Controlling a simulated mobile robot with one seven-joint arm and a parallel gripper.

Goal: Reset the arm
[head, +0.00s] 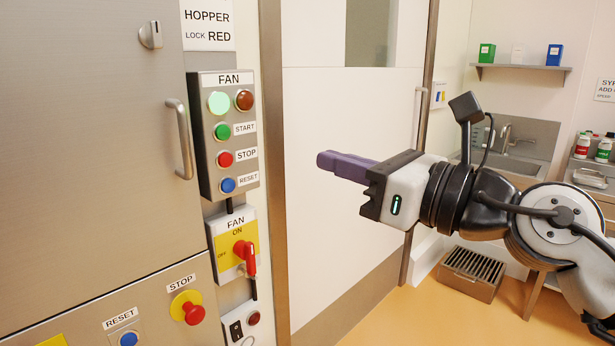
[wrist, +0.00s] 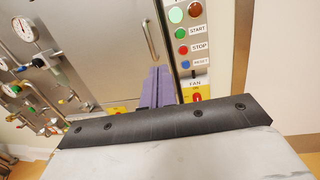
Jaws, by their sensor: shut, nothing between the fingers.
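My gripper (head: 322,160) is stretched out to the left in the head view, level, with its purple fingers together and nothing between them. It is in free air in front of the white door and to the right of the fan control box (head: 228,135). It touches nothing that I can see. In the wrist view the purple fingers (wrist: 157,88) point toward the steel hopper front, just left of the fan control box (wrist: 192,40).
The fan switch (head: 243,255) with a red handle sits below the box. A red stop button (head: 193,313) and a blue reset button (head: 128,339) are at lower left. A steel door handle (head: 181,138) sticks out. Gauges (wrist: 22,29) and valves show at left in the wrist view.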

